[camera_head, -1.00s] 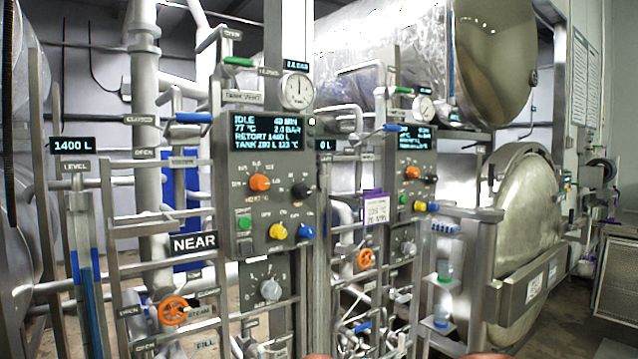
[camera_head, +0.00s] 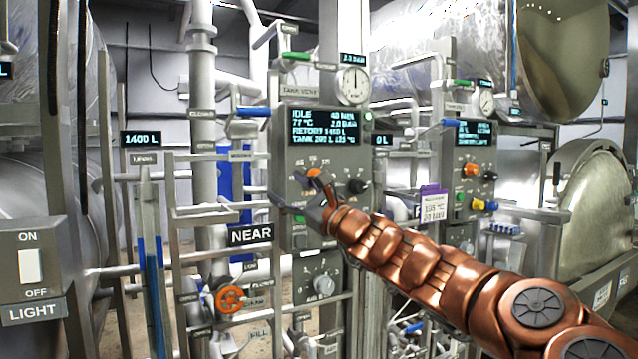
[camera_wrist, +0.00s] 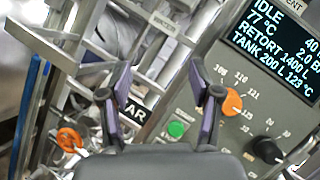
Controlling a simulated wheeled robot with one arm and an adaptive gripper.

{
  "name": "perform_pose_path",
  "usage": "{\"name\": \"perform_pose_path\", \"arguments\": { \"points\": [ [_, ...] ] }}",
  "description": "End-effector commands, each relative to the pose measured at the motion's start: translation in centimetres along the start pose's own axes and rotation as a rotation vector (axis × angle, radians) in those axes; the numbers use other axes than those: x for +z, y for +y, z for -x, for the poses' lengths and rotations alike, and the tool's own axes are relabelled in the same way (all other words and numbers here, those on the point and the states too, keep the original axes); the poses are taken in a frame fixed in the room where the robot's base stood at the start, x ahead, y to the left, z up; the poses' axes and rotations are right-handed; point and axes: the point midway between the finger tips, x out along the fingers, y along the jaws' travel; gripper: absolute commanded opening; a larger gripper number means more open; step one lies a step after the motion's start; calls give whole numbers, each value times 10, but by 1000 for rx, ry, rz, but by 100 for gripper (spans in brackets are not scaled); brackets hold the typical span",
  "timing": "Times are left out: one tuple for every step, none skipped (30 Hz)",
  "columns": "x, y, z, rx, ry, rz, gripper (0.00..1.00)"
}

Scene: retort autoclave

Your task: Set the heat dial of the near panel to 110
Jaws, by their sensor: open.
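The near panel (camera_head: 290,240) stands behind a "NEAR" sign (camera_head: 250,235). Its screen (camera_head: 325,127) reads IDLE, 77 °C. The orange heat dial (camera_head: 313,173) is at the panel's upper left, partly covered by my gripper in the head view. In the wrist view the orange dial (camera_wrist: 232,102) sits just right of the right finger, with printed numbers including 110 and 121 above it; its pointer setting cannot be read. My gripper (camera_wrist: 160,72) is open and empty, its two fingers apart and left of the dial. In the head view my gripper (camera_head: 318,188) is in front of the panel.
A black dial (camera_wrist: 267,149) and green button (camera_wrist: 177,128) are near the orange dial. A grey knob (camera_head: 323,286) and orange valve wheel (camera_head: 230,298) are lower. A second panel (camera_head: 476,160) stands to the right. Pipes and rails crowd the left.

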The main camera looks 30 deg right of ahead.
Motion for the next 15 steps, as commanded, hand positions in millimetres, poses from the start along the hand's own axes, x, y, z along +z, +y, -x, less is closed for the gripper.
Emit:
{"name": "perform_pose_path", "arguments": {
  "points": [
    [-19,-27,8,-68,23,-64,63],
    [-29,-41,12,-103,36,-101,63],
    [-41,-55,17,-143,52,-143,63],
    [-49,-64,21,-168,62,-169,63],
    [-56,-71,25,-189,70,-191,63],
    [-63,-79,29,-212,77,-216,63],
    [-68,-84,31,-224,81,-229,63],
    [-70,-88,32,-234,84,-239,63],
    [-73,-91,33,-243,87,-249,63],
    [-75,-92,33,-247,89,-253,63],
    [-76,-94,32,-249,90,-255,63],
    [-76,-95,29,-250,91,-256,63],
    [-76,-95,27,-249,91,-256,63],
    [-76,-96,24,-249,91,-255,63],
    [-76,-97,20,-248,91,-254,63]
  ]
}}
